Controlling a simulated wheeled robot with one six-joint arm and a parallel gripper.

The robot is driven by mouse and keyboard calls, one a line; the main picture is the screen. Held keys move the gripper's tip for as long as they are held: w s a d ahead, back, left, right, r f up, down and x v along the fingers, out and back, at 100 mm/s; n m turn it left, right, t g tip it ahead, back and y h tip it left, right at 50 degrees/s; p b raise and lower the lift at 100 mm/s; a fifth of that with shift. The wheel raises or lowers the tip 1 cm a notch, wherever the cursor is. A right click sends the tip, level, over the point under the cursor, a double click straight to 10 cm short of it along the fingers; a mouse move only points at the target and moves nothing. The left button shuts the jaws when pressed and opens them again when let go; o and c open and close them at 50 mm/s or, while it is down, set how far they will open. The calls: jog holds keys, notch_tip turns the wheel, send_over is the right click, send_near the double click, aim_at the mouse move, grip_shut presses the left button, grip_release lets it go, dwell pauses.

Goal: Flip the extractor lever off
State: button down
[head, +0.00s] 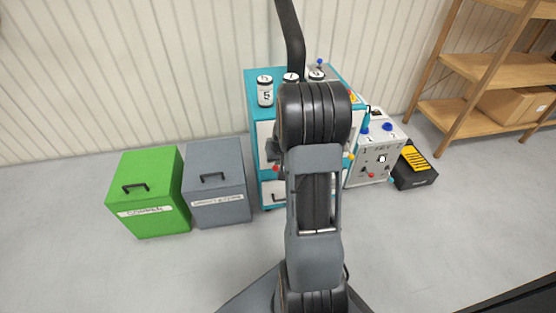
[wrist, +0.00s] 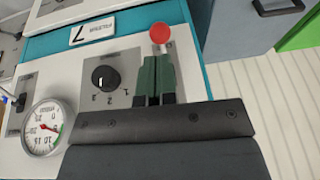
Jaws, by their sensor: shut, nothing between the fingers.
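A lever with a red ball knob (wrist: 160,32) stands on the cabinet front in the wrist view, just beyond my fingertips. The knob also shows small at the left of the teal cabinet (head: 276,168) in the head view. No readable label confirms that it is the extractor lever. My gripper (wrist: 157,62) is shut and empty, its green fingers side by side over the lever's plate. They hide the lever's lower part, and I cannot tell whether they touch it. In the head view my arm hides the gripper and much of the cabinet front.
A black rotary knob (wrist: 106,78), a round gauge (wrist: 46,128) and a toggle switch (wrist: 19,102) sit beside the lever. Green (head: 148,190) and grey (head: 216,185) bins stand left of the teal cabinet (head: 253,95). A white control box (head: 375,155) stands right.

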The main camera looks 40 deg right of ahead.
jog(key=shift+r, duration=0.1)
jog(key=s+a+r+p, duration=0.3)
jog(key=s+r+p, duration=0.1)
jog(key=s+r, duration=0.4)
jog(key=shift+s+a, duration=0.3)
jog(key=shift+s, duration=1)
jog(key=shift+p, duration=0.3)
jog(key=s+a+r+n+p, duration=0.1)
jog(key=s+a+r+p, duration=0.1)
jog(key=a+r+p, duration=0.4)
jog(key=s+a+r+n+p, duration=0.2)
jog(key=a+r+p, duration=0.5)
jog(key=r+p, duration=0.5)
jog(key=s+a+r+n+y+p, duration=0.1)
jog(key=a+r+p, duration=0.5)
jog(key=r, duration=1.5)
jog(key=n+p, duration=0.1)
jog(key=p, duration=0.2)
jog(key=shift+s+a+r+p, duration=0.15)
jog(key=shift+s+p, duration=0.2)
jog(key=shift+s, duration=0.05)
